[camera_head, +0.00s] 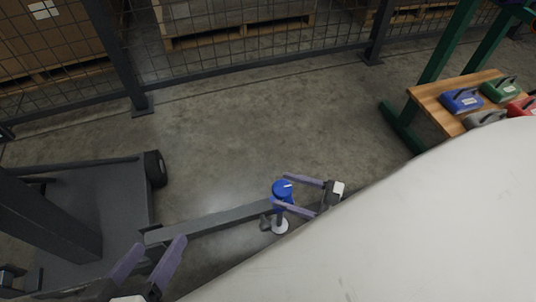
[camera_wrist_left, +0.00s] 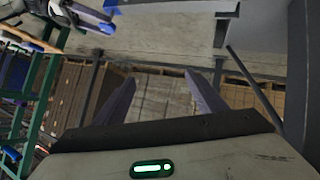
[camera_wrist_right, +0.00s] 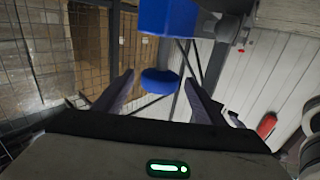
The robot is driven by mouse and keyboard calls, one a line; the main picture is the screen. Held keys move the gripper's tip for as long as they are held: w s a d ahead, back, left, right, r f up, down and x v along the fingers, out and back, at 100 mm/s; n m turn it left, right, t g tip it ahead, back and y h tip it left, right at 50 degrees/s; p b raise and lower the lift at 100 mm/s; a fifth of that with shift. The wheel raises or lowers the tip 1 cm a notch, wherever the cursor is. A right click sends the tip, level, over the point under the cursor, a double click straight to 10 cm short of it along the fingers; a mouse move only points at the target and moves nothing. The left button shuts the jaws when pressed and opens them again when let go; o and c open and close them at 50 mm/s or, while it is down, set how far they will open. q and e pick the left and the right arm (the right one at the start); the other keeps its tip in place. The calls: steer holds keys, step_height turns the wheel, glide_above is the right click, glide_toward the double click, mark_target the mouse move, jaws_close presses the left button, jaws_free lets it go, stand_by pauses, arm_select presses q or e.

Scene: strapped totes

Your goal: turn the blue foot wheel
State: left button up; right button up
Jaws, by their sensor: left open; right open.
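The blue foot wheel (camera_head: 283,187) is a round disc with a white mark, on top of a jack foot at the end of a grey beam. Below it are a blue body (camera_wrist_right: 168,18) and a pale round foot (camera_head: 280,226) on the floor. My right gripper (camera_head: 281,191) is open, its two purple fingers reaching in from the right at the wheel. In the right wrist view the blue wheel (camera_wrist_right: 158,81) appears between the fingertips, with gaps on both sides; contact cannot be told. My left gripper (camera_head: 157,246) is open and empty at lower left, apart from the wheel.
The grey beam (camera_head: 210,219) runs left to a dark wheeled base (camera_head: 115,205). A wooden bench (camera_head: 430,95) with coloured cases stands at the right. A mesh fence (camera_head: 230,40) with pallets behind crosses the back. The concrete floor (camera_head: 260,120) between is clear.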

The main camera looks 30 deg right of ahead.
mark_target(274, 183)
arm_select(q)
steer(key=shift+d+r, duration=0.1)
steer(key=shift+r, duration=0.05)
arm_select(e)
steer(key=x, duration=0.6)
steer(key=c, duration=1)
arm_select(q)
steer(key=shift+r, duration=0.1)
arm_select(e)
steer(key=shift+c, duration=0.2)
arm_select(q)
steer(key=shift+r, duration=0.1)
arm_select(e)
steer(key=shift+m+t+h, duration=0.3)
steer(key=shift+h, duration=0.1)
